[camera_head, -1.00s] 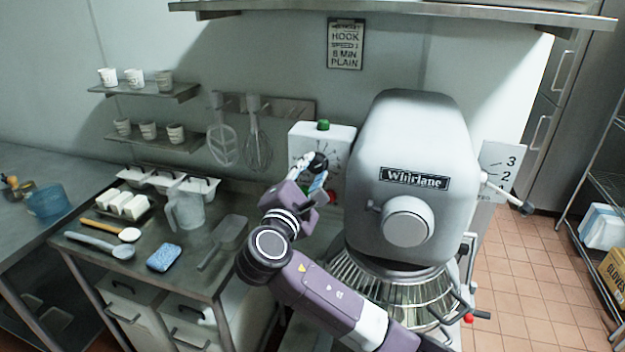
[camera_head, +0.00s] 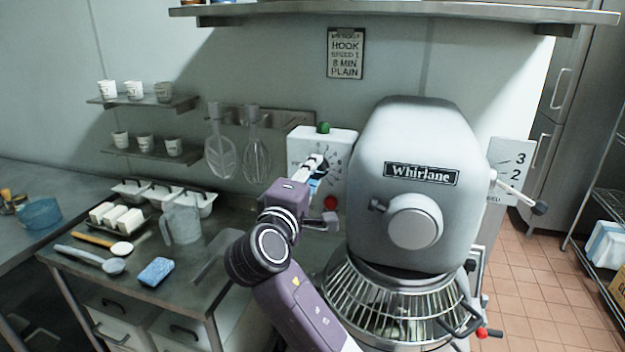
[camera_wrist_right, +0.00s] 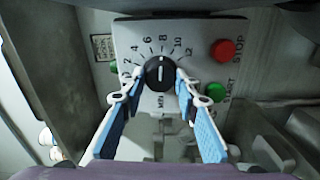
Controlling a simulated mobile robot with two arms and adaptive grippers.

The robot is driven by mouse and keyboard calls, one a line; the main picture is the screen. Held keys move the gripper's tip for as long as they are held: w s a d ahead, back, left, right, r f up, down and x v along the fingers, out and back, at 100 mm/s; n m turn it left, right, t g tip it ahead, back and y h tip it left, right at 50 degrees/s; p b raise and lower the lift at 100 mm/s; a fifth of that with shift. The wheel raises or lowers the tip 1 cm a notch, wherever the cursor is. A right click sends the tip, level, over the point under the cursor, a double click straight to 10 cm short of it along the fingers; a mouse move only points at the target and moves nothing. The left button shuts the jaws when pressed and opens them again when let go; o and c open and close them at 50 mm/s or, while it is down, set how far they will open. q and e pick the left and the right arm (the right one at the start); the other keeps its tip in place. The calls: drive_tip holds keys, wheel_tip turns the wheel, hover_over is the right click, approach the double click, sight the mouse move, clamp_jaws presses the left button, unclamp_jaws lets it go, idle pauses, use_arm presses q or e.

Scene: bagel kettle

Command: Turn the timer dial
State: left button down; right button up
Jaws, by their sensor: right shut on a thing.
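The timer dial (camera_wrist_right: 160,73) is a round black knob with a white line, on the pale control box (camera_head: 322,143). In the right wrist view the white line stands roughly upright, and printed numbers arc around the knob. My right gripper (camera_wrist_right: 160,78) has one finger on each side of the dial and is shut on it. In the head view my right gripper (camera_head: 317,167) reaches the box face and hides most of the dial. My left gripper is not in view.
The large grey mixer (camera_head: 415,150) stands close right of the box.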

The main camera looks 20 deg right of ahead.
drive_tip(key=shift+f, duration=0.15)
idle(0.3)
drive_tip(key=o, duration=1.2)
drive_tip(key=shift+c, duration=0.2)
drive_tip(key=shift+s, duration=0.1)
drive_tip(key=v, duration=0.7)
drive_tip(key=shift+a, duration=0.15)
drive_tip(key=shift+s, duration=0.15)
